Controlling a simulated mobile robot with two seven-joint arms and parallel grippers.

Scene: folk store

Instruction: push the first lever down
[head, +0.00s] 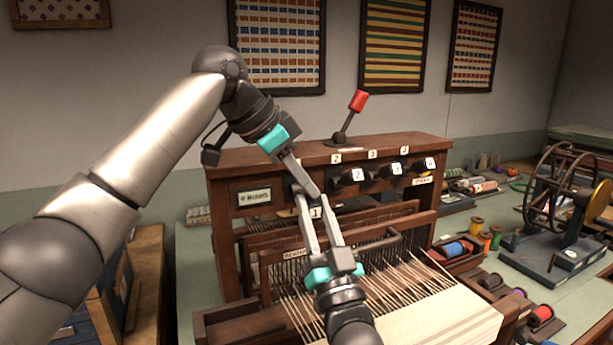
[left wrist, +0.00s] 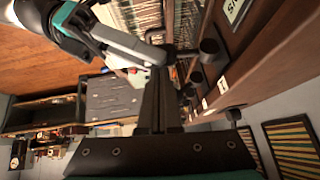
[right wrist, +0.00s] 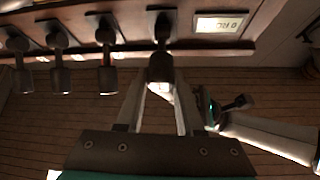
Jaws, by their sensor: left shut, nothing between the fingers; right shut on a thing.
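The first lever, with a white end marked 1 (head: 316,212), is on the front panel of the wooden loom. In the head view its end sits lower than the ends of levers 2 (head: 358,175), 3 (head: 396,168) and 4 (head: 430,163). My right gripper (head: 316,205) reaches up from below and is shut on the first lever. The right wrist view shows this lever's dark knob (right wrist: 160,68) between the fingers. My left gripper (head: 317,194) is shut and empty, its tips close to my right fingertips. It hides the lever's upper part in the head view.
A red-tipped lever (head: 357,102) stands tilted on top of the loom (head: 390,143). Threads and woven cloth (head: 440,310) lie below the panel. A spool rack (head: 462,247) and a wheel winder (head: 565,210) stand to the right.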

